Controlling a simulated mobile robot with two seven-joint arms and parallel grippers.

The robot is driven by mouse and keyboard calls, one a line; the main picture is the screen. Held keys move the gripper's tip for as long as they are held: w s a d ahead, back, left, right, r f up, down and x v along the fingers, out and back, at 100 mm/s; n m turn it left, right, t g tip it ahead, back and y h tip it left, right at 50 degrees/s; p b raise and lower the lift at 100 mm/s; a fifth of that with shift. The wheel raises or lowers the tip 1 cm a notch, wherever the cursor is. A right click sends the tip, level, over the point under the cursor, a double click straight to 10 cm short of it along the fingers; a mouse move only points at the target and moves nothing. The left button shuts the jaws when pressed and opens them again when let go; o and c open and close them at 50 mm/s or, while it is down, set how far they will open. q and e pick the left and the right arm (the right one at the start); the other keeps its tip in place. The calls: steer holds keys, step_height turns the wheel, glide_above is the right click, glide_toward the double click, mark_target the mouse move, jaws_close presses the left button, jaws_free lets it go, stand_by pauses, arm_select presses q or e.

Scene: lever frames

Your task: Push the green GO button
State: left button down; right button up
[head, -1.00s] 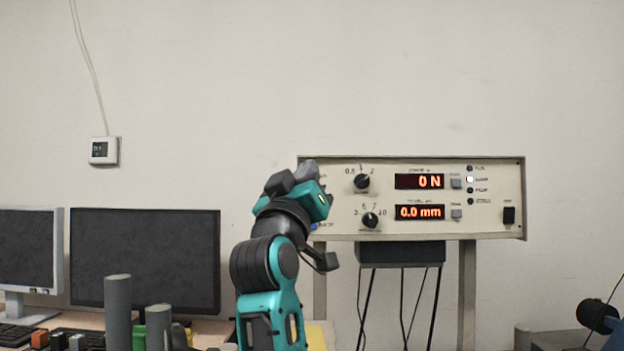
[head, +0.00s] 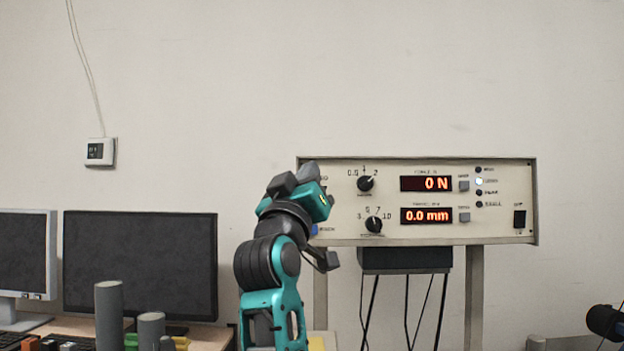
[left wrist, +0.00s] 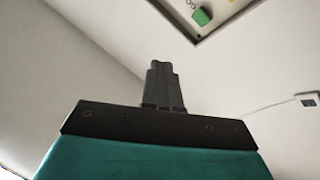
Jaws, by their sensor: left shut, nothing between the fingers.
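The green GO button (left wrist: 202,17) shows near the top of the left wrist view, on the cream face of the control panel (left wrist: 222,8), beside partly cut-off lettering. My left gripper (head: 310,170) is in front of that end. In the left wrist view its fingers (left wrist: 163,68) are together and empty, apart from the button in the picture. My right gripper is not in view.
The panel has a blue button (head: 314,230), two dark knobs, two lit displays reading 0 N and 0.0 mm, and a black switch (head: 519,219). Monitors (head: 140,265) and grey cylinders (head: 109,315) stand on the desk at lower left.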

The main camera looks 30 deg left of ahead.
arm_select(q)
steer(key=w+a, duration=0.4)
steer(key=w, duration=0.2)
steer(key=shift+w+p, duration=0.25)
steer(key=shift+p, duration=0.2)
steer(key=shift+a, duration=0.1)
stand_by(1.6)
steer(key=shift+w+a+p, duration=0.2)
steer(key=shift+w+p, duration=0.1)
steer(key=shift+w, duration=0.05)
steer(key=shift+w+a, duration=0.2)
steer(key=shift+w, duration=0.1)
stand_by(0.6)
stand_by(0.3)
steer(key=shift+s+d, duration=0.45)
steer(key=shift+s, duration=0.2)
steer(key=shift+s, duration=0.1)
